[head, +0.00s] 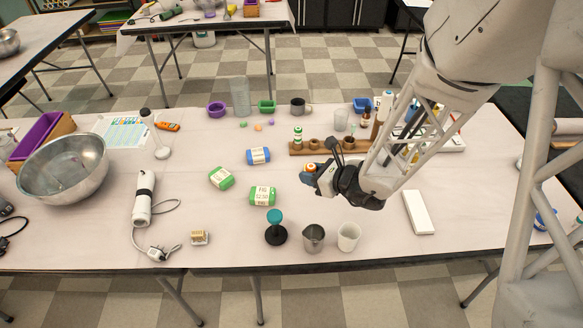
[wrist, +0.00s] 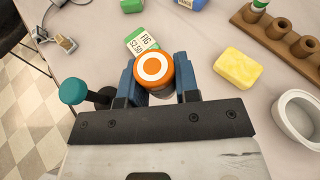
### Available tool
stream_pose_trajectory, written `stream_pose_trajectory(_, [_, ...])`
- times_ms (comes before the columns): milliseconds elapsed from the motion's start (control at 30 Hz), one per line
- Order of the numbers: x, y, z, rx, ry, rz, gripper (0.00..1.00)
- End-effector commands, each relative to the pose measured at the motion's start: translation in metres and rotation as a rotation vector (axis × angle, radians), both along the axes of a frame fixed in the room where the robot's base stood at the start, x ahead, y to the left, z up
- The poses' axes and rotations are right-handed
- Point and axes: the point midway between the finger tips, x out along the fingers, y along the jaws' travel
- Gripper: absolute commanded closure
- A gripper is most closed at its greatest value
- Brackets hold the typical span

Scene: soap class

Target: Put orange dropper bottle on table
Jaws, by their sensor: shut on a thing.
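My gripper (head: 318,180) is above the right middle of the table (head: 90,235). It is shut on the orange dropper bottle (head: 309,168), which shows at the fingertips in the head view. In the wrist view, the bottle's round orange top (wrist: 153,70) with a white ring sits between the two blue fingers of my gripper (wrist: 158,80). The lower part of the bottle is mostly hidden there. I cannot tell from these frames how far its base is above the table.
A wooden rack (head: 300,148) with a green-topped bottle (head: 298,136) stands behind my gripper. Green (head: 262,196) and blue (head: 258,156) soap packs lie to the left. A teal-handled stamp (head: 275,226), metal cup (head: 313,238) and white cup (head: 349,237) stand near the front edge. A yellow sponge (wrist: 237,68) lies nearby.

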Motion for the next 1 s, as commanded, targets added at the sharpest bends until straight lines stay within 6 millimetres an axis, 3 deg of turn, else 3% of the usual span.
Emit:
stream_pose_trajectory(367, [0.001,0.002,0.0,0.0,0.0,0.003,0.93])
stream_pose_trajectory(567, [0.004,0.013,-0.001,0.0,0.0,0.023,0.93])
stream_pose_trajectory(767, [0.012,0.037,-0.002,-0.001,-0.001,0.065,0.93])
stream_pose_trajectory(1000, [0.022,0.08,-0.005,-0.001,0.0,0.134,0.93])
